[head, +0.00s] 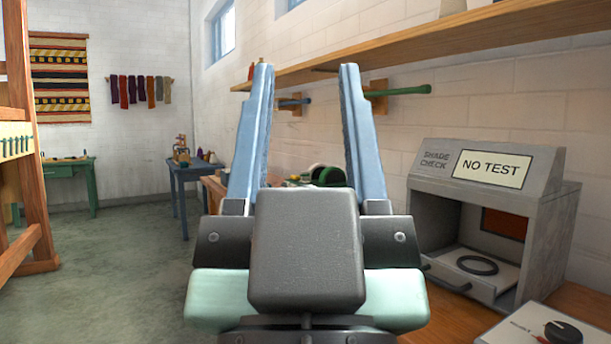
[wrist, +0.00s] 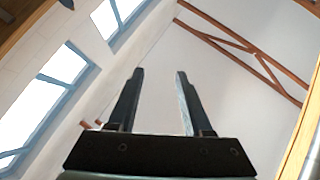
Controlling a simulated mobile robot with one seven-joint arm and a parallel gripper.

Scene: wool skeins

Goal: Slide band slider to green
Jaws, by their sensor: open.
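My gripper (head: 306,70) is open and empty, its two blue fingers pointing up in the middle of the head view. A pale control box (head: 535,328) with a black knob stands at the bottom right of the head view, cut off by the frame edge. I cannot make out a band slider or any green mark on it. The gripper is up and to the left of this box in the picture, well apart from it.
A grey shade check booth (head: 545,195) reading NO TEST stands on the wooden bench (head: 583,300). Its open tray (head: 450,268) holds a black ring. A wooden shelf (head: 440,45) runs along the wall above. Open floor (head: 120,265) lies at left, beside a wooden frame (head: 20,130).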

